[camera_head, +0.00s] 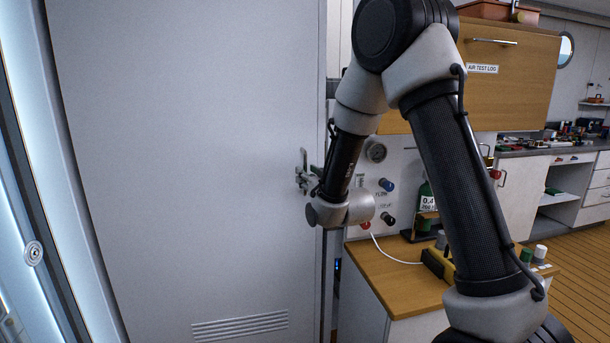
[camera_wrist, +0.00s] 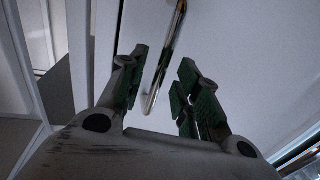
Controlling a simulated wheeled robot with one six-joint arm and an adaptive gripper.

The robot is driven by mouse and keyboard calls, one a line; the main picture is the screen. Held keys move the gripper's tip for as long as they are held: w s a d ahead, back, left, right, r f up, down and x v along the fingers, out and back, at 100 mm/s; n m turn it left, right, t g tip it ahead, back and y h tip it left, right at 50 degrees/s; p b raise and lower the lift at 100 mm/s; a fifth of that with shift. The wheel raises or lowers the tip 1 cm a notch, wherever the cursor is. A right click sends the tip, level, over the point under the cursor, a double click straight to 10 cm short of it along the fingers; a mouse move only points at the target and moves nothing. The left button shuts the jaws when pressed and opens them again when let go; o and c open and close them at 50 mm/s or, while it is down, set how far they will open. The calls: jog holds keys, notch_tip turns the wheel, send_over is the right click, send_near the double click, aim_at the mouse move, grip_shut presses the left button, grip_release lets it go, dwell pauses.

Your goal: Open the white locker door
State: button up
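A large pale, white-grey door (camera_head: 200,150) with a vent grille near its bottom fills the left of the head view. Metal handle hardware (camera_head: 303,170) shows near its right edge, beside my wrist. In the wrist view, a white panel (camera_wrist: 230,40) carries a slim chrome bar handle (camera_wrist: 174,35). My gripper (camera_wrist: 163,60) is open, with its green-padded fingers on either side of the bar's lower end. Gaps show between the bar and both pads. In the head view my gripper is mostly hidden behind my wrist. I see no clear opening at the door's edge.
A wooden-topped counter (camera_head: 385,275) with a gauge panel, bottles and a white cable stands right of the door. A wooden cabinet (camera_head: 510,75) labelled AIR TEST LOG is above it. Open plank floor (camera_head: 575,245) lies at far right.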

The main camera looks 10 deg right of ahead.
jog(key=shift+w+a, duration=0.2)
jog(key=shift+w, duration=0.95)
jog(key=shift+c, duration=0.5)
grip_shut()
jog(key=shift+s, duration=0.15)
